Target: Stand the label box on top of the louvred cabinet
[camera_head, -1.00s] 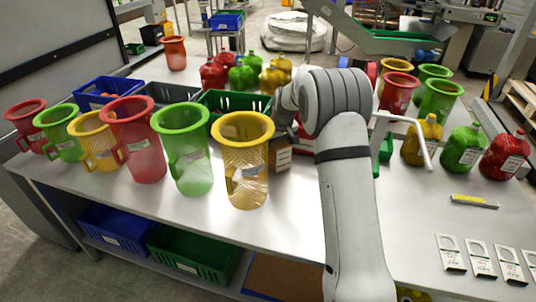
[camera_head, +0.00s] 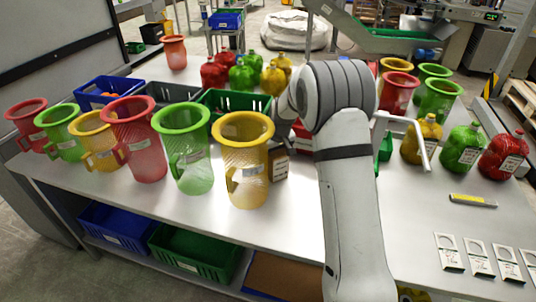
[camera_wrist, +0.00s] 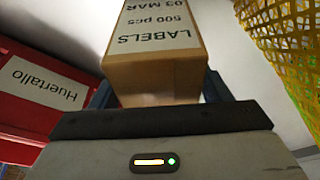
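The label box (camera_head: 279,163) is a small brown carton with a white printed label, behind and right of the front yellow mesh jug in the head view. In the wrist view the label box (camera_wrist: 155,60) fills the space between the two dark blue fingers of my gripper (camera_wrist: 160,92), which lie close against its sides. My gripper looks shut on it. In the head view my wrist and arm hide the fingers, and I cannot tell whether the box touches the table. I cannot make out a louvred cabinet with certainty in either view.
A red box (camera_wrist: 45,95) marked "Huertallo" is close left of my gripper. The yellow mesh jug (camera_head: 242,165) is close too, also seen at right in the wrist view (camera_wrist: 285,50). A green crate (camera_head: 232,100) stands behind. Bare table lies in front of the jugs.

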